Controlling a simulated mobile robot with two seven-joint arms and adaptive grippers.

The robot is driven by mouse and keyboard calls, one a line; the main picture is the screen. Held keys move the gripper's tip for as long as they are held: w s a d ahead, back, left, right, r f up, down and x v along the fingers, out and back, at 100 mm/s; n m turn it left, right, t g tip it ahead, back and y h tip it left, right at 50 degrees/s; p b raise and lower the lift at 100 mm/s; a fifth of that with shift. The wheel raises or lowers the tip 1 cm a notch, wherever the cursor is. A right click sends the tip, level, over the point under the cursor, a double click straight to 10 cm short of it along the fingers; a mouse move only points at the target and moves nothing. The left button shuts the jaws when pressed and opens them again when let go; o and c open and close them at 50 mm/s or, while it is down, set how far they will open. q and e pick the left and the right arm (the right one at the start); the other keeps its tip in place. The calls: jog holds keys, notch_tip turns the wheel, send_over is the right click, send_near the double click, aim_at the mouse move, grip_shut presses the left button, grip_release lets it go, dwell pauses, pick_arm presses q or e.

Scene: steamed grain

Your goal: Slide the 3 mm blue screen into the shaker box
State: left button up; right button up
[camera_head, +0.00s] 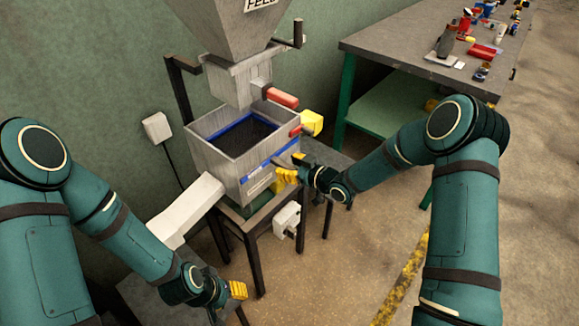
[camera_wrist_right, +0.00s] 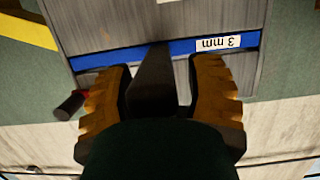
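The grey shaker box (camera_head: 222,155) stands on a dark frame under the hopper. The blue screen (camera_head: 268,160) shows as a blue strip across the box front and blue edging inside around a dark mesh. In the right wrist view, the blue strip (camera_wrist_right: 110,58), labelled "3 mm", lies flush along the grey wall. My right gripper (camera_head: 286,172) is at the box front. In its wrist view, its yellow fingers (camera_wrist_right: 158,80) stand apart on either side of a dark handle, with a visible gap. My left gripper (camera_head: 238,290) is low, away from the box; its finger opening is unclear.
The hopper (camera_head: 228,30) hangs above the box, with a red handle (camera_head: 282,97) and yellow block (camera_head: 311,122) nearby. A pale chute (camera_head: 190,208) slopes down to the left. A workbench (camera_head: 400,42) with small items stands at back right. Floor to the right is clear.

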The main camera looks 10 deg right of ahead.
jog(key=shift+s+d+f, duration=0.1)
jog(key=v, duration=1.2)
pick_arm(q)
jog(key=shift+w, duration=0.55)
pick_arm(e)
jog(key=s+a+f+m+g+h, duration=0.3)
jog(key=s+a+f+m+g, duration=0.1)
jog(key=s+f, duration=0.4)
jog(key=s+a+f+m+g+h, duration=0.3)
jog(key=s+f, duration=0.4)
jog(key=s, duration=0.5)
jog(key=a+m+g, duration=0.1)
jog(key=m+g, duration=0.1)
jog(key=shift+s+f+m+g, duration=0.3)
jog(key=shift+f+m, duration=0.1)
